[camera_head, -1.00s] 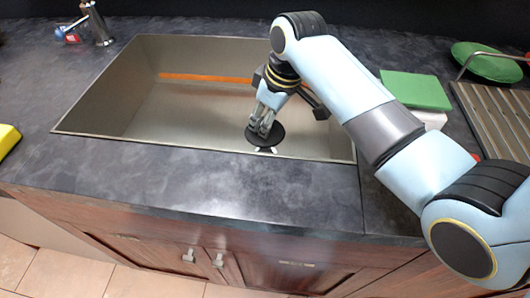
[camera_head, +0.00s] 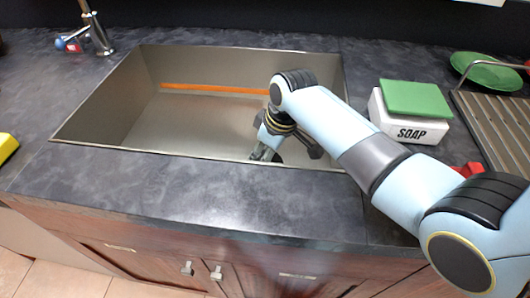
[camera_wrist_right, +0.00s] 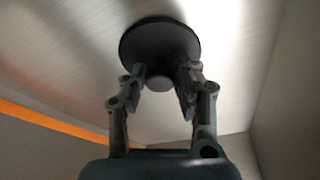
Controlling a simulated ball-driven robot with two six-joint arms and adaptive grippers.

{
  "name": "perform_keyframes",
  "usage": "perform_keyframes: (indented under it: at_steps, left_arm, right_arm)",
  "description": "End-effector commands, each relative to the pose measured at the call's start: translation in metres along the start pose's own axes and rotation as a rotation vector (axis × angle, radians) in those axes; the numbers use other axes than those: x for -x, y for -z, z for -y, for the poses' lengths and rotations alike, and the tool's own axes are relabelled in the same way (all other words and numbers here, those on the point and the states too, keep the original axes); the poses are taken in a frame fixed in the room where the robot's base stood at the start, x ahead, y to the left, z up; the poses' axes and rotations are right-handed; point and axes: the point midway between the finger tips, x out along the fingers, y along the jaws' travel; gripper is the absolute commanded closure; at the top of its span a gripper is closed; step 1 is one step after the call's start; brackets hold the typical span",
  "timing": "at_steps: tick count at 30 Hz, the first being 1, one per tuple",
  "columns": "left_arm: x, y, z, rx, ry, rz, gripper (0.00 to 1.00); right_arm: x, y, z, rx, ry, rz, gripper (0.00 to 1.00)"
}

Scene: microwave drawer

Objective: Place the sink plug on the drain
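The sink plug (camera_wrist_right: 158,42) is a black disc with a short knob, seen in the right wrist view. My right gripper (camera_wrist_right: 161,76) has its fingers drawn in on both sides of the knob and looks shut on it. In the head view the right gripper (camera_head: 262,153) is low inside the steel sink (camera_head: 190,115), near its front right, and the front rim hides most of the plug. The drain is not visible in either current view. My left gripper is not in view.
The front rim and right wall of the sink are close to the gripper. An orange strip (camera_head: 210,89) runs along the back wall. A white soap box (camera_head: 408,125) with a green sponge (camera_head: 416,98) and a ribbed rack (camera_head: 497,130) stand to the right. The front counter is clear.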

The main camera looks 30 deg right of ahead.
Motion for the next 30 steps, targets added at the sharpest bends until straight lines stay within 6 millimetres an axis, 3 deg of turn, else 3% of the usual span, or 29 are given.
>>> perform_keyframes:
  at_steps: [4, 14, 30]
  left_arm:
    - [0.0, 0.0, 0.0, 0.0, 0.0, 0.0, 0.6]
    - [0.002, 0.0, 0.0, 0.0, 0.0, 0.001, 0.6]
    - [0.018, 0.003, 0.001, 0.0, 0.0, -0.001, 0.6]
  right_arm:
    - [0.0, 0.0, 0.0, 0.0, 0.0, 0.0, 0.53]
    - [0.007, 0.001, 0.0, 0.001, -0.001, -0.001, 0.53]
    - [0.111, 0.002, -0.001, -0.001, -0.002, -0.002, 0.53]
